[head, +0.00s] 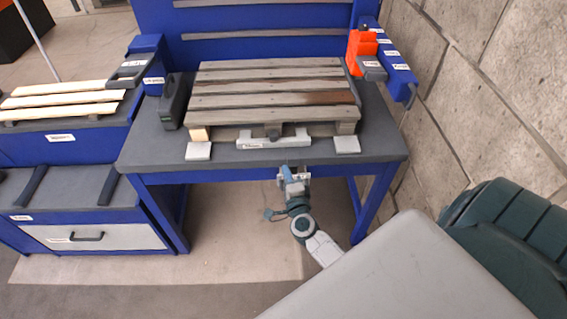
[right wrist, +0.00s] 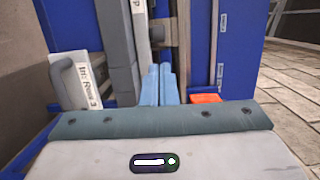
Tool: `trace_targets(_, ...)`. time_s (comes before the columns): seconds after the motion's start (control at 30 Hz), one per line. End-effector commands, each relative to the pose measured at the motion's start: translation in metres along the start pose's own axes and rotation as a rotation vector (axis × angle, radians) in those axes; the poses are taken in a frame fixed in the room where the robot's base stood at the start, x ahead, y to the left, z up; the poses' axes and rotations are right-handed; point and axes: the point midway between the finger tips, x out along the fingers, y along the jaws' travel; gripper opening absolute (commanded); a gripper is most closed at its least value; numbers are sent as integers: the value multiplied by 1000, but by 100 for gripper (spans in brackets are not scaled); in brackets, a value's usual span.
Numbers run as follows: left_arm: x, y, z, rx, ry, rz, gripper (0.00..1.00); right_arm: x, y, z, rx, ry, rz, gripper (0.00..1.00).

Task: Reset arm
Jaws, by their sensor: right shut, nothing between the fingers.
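My right gripper (head: 292,175) is in front of the workbench's front edge, below the level of its top, in the head view. In the right wrist view its two blue fingers (right wrist: 158,84) are together with nothing between them. The right arm reaches up from the lower right. My left gripper is not in view. A grey wooden pallet (head: 270,97) lies on the blue workbench (head: 220,175), beyond the right gripper and apart from it.
A grey clamp bar (head: 272,140) and two light pads (head: 198,151) sit at the pallet's front. An orange tool (head: 361,47) is at the bench's right rear. Light planks (head: 62,98) lie on the left bench above a drawer (head: 95,237). A stone wall (head: 490,90) bounds the right.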

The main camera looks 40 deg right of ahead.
Motion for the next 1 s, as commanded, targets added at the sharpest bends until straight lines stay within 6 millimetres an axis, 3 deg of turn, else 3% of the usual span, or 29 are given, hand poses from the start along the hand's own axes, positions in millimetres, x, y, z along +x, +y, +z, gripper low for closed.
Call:
trace_targets(0.1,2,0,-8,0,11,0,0,-10,0,0,0,0,0,0)
trace_targets(0.4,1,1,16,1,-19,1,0,-12,-1,0,0,0,-1,0)
trace_targets(0.77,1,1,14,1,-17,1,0,-12,3,0,-12,-3,5,0)
trace_targets(0.87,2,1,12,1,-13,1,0,-17,28,2,-91,-28,40,0)
trace_targets(0.97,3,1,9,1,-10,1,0,-29,81,5,-259,-94,116,0)
trace_targets(1.0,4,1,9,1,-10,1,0,-37,108,6,-343,-131,156,0)
